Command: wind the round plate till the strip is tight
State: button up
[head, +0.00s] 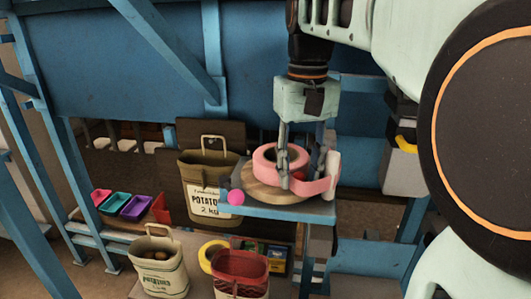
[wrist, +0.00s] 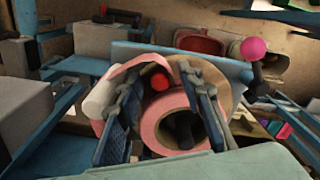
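The round wooden plate (head: 255,191) lies on a blue stand and carries a pink tape roll (head: 263,158). In the wrist view the plate (wrist: 217,80) shows behind the roll (wrist: 150,125). A pink strip (head: 312,187) runs from the roll side to a white roller (head: 332,172) at the right; in the wrist view the strip (wrist: 135,64) looks bowed. My gripper (head: 305,174) points down over the plate, its fingers apart. In the wrist view a red knob (wrist: 159,80) shows between the fingertips, with gaps beside it. The fingers partly hide the strip and plate.
A magenta ball (head: 236,197) stands at the blue stand's (head: 285,212) left corner. Potato sacks (head: 205,175) (head: 160,268), a red basket (head: 240,268) and a yellow tape roll (head: 211,255) are below and left. Coloured trays (head: 118,203) sit farther left.

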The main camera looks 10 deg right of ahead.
jog(key=shift+c, duration=0.5)
grip_shut()
